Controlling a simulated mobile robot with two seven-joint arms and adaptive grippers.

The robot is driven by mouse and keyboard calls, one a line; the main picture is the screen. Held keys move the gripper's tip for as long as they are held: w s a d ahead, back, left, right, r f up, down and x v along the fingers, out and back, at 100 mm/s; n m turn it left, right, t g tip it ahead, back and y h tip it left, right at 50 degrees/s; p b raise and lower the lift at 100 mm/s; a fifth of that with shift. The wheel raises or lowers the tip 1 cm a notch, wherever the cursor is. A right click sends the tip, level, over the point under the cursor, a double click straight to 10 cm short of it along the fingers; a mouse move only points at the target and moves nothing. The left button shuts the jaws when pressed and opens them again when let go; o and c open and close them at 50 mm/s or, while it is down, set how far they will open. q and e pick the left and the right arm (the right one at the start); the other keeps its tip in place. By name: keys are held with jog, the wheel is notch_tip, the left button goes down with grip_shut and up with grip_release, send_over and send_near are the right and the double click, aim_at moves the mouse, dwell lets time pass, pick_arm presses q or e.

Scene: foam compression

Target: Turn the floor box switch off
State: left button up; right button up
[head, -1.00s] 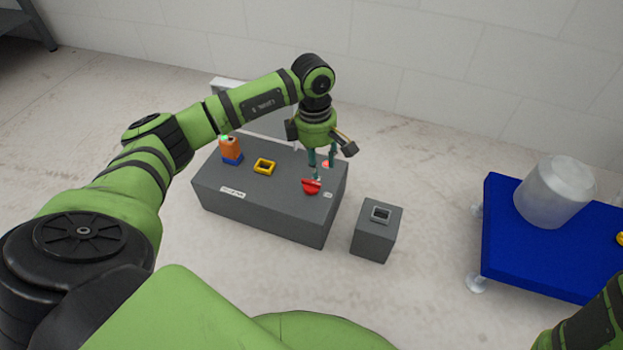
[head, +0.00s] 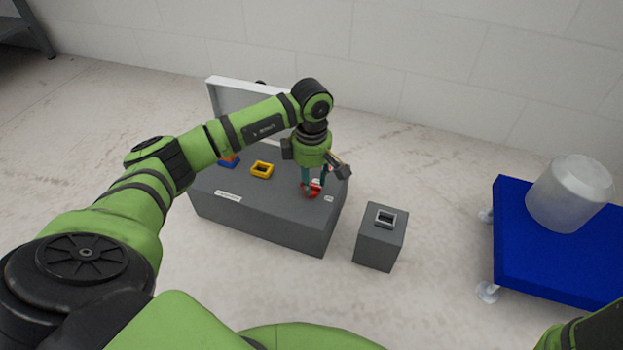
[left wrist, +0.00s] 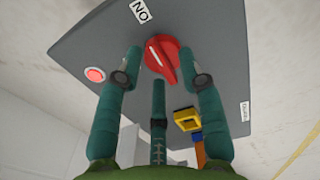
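The grey floor box (head: 265,226) stands on the floor, left of centre in the head view. Its red rotary switch (head: 315,188) is on the top face near the right end; in the left wrist view the red knob (left wrist: 161,59) shows a white line and sits near an "ON" label (left wrist: 139,10). My left gripper (head: 313,187) is lowered over the switch. In the left wrist view its teal fingers are spread, with two tips on either side of the knob and the third finger below it; contact is unclear. My right gripper is out of view.
A red round button or lamp (left wrist: 95,74) sits beside the switch. A yellow square frame (head: 262,170) and a blue-and-orange piece are on the box top; a pale raised panel (head: 228,94) is behind. A small grey box (head: 380,244) and blue cart (head: 545,262) stand to the right.

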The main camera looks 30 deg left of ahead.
pick_arm(q)
grip_shut()
